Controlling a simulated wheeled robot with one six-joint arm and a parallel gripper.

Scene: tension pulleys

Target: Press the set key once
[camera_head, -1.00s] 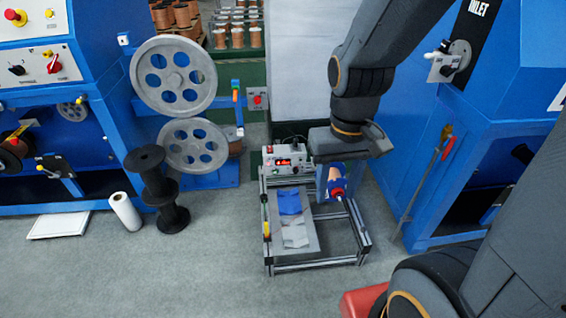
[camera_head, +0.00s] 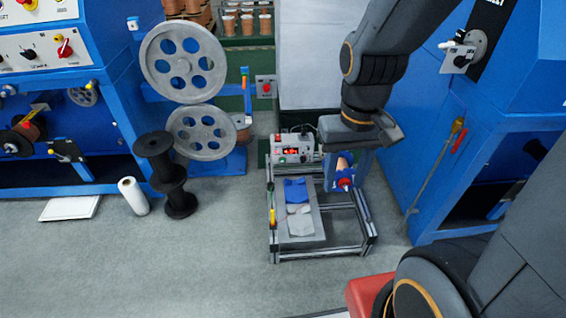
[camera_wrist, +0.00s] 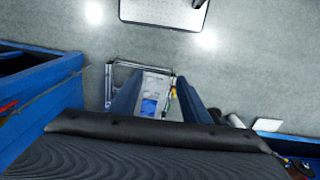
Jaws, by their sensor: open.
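A small grey control box (camera_head: 291,149) with a lit red display and several small knobs and buttons stands at the back of a metal-framed stand in the head view. The set key is too small to tell apart from the other controls. My gripper (camera_head: 352,168) hangs to the right of the box, above the stand's right side, apart from the box. In the wrist view my gripper (camera_wrist: 160,95) shows two dark blue fingers spread apart, with nothing held between them. The stand's frame (camera_wrist: 108,85) shows below and beyond them.
A grey tray (camera_head: 301,222) with blue and grey cloths lies on the stand. A yellow-handled tool (camera_head: 272,217) is at its left edge. Two grey pulleys (camera_head: 184,62) and a black spool (camera_head: 167,178) stand left. A blue cabinet (camera_head: 480,150) closes the right. Floor in front is open.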

